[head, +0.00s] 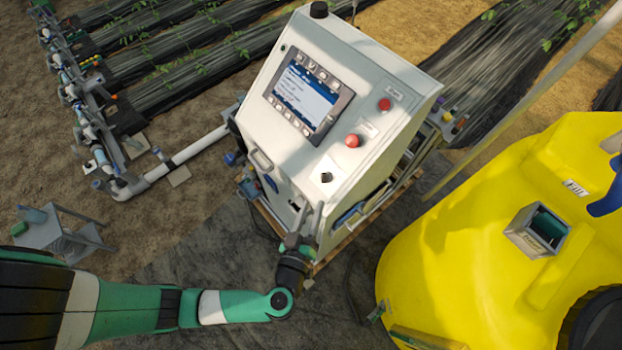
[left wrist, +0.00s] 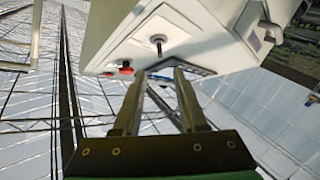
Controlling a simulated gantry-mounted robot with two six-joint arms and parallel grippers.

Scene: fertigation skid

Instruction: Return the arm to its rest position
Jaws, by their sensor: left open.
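My left arm comes in from the left in the head view. Its gripper (head: 309,212) is at the lower front of the white control cabinet (head: 365,60), below a black rotary switch (head: 327,177) on a white plate. In the left wrist view my left gripper (left wrist: 160,78) has its two fingers apart with nothing between them. The black switch (left wrist: 157,40) shows beyond the fingertips, apart from them. I cannot tell from the head view whether the fingers touch the cabinet front. My right gripper is not in view.
The cabinet carries a screen (head: 308,95) and two red buttons, the lower one (head: 352,141) nearer the switch. A yellow tank (head: 470,220) stands at right. A small grey stand (head: 65,237) and pipework (head: 185,155) are at left. Dark ground sheet lies open around the cabinet's base.

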